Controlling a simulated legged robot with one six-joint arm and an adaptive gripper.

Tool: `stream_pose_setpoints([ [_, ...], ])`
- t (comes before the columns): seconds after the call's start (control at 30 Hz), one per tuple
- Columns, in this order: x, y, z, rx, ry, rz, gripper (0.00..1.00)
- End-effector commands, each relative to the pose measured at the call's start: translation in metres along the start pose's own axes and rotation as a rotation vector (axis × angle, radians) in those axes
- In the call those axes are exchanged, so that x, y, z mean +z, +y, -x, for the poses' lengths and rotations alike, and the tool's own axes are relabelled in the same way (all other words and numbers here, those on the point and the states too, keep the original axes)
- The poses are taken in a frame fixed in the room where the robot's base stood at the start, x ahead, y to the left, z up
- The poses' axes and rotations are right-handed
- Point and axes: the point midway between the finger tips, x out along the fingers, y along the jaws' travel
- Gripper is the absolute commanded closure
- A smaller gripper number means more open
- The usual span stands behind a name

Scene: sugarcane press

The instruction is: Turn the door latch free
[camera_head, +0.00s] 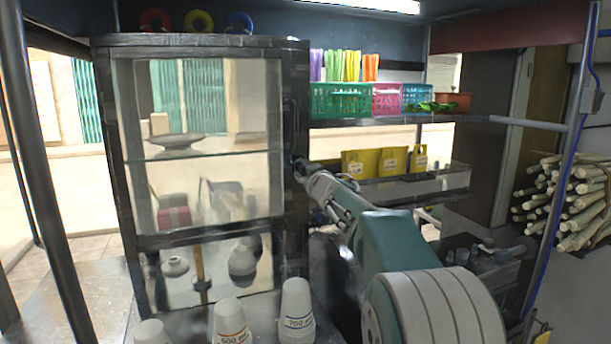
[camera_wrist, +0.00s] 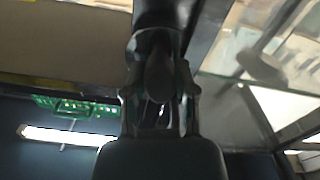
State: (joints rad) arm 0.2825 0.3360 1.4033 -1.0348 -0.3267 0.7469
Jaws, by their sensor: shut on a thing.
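A dark-framed glass cabinet (camera_head: 205,240) stands at left in the head view, with its glass door (camera_head: 205,110) facing me. The door looks closed. The small dark door latch (camera_head: 296,160) is at the right edge of the frame, mostly hidden by my gripper (camera_head: 308,172). In the wrist view my gripper (camera_wrist: 160,105) has its fingers closed around a dark rounded piece, the latch (camera_wrist: 158,75). The exact angle of the latch is hard to tell.
Paper cups (camera_head: 297,310) stand on the counter before the cabinet. A shelf (camera_head: 440,121) with colored baskets (camera_head: 340,99) and a lower ledge with yellow bags (camera_head: 392,161) lie right of it. Sugarcane stalks (camera_head: 570,200) are stacked at far right.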

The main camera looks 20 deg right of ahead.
Motion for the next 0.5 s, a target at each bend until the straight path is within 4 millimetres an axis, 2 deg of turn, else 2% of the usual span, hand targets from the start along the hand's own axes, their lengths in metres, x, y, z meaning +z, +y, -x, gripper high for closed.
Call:
stream_pose_setpoints([
  [0.03, 0.008, -0.0019, -0.0014, -0.002, -0.014, -0.037, 1.0],
  [0.5, 0.0079, -0.0018, -0.0014, 0.0, -0.014, -0.259, 1.0],
])
